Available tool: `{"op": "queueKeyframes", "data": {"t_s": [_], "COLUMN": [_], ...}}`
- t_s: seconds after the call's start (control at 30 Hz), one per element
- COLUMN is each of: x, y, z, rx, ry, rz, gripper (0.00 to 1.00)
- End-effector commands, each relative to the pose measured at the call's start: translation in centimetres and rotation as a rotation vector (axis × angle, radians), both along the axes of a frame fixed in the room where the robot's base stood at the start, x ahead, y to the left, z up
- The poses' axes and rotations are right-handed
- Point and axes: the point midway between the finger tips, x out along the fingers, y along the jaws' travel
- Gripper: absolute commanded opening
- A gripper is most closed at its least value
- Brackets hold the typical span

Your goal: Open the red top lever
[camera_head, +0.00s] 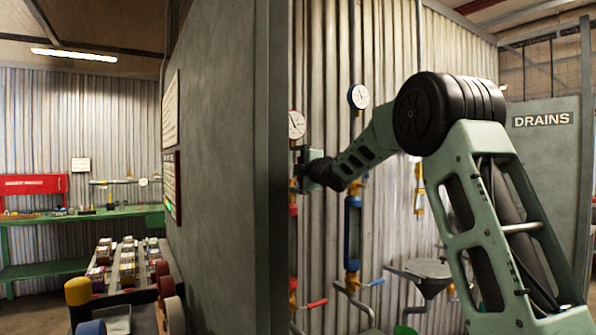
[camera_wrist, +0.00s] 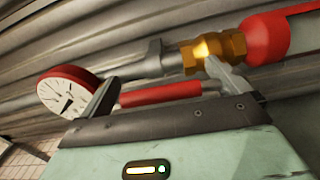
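The red top lever (camera_wrist: 160,93) shows in the wrist view as a red grip lying just beyond my gripper's dark front edge. Its right end is beside a brass valve fitting (camera_wrist: 213,53) on a grey and red pipe. My gripper (camera_wrist: 168,84) looks open, with a dark finger at the lever's left end and a grey piece at its right. I cannot tell whether they touch the lever. In the head view my gripper (camera_head: 303,168) is at the left riser, below a white gauge (camera_head: 296,125), and the top lever cannot be made out there.
A lower red lever (camera_head: 316,303) and a blue lever (camera_head: 376,282) sit further down the pipes. A grey partition (camera_head: 225,170) stands close on the left of my arm. A second gauge (camera_head: 358,96), a basin (camera_head: 425,269) and a DRAINS panel (camera_head: 545,160) are to the right.

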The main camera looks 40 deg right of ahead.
Motion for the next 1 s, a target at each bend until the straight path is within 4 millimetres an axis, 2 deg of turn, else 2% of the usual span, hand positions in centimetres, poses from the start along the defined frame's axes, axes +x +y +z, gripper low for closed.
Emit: {"op": "queueKeyframes", "data": {"t_s": [0.13, 0.23, 0.7, 0.9, 1.0], "x": [-0.8, -2.3, -13.0, -16.1, -17.0], "y": [0.1, 0.2, 0.7, 0.9, 1.0], "z": [0.0, -0.1, 0.0, 0.0, 0.0], "rx": [0.0, 0.001, -0.001, -0.001, -0.001], "ry": [-0.001, -0.001, -0.002, -0.002, -0.001], "rz": [0.0, -0.001, -0.002, -0.001, -0.001], "gripper": [1.0, 1.0, 1.0, 1.0, 1.0]}}
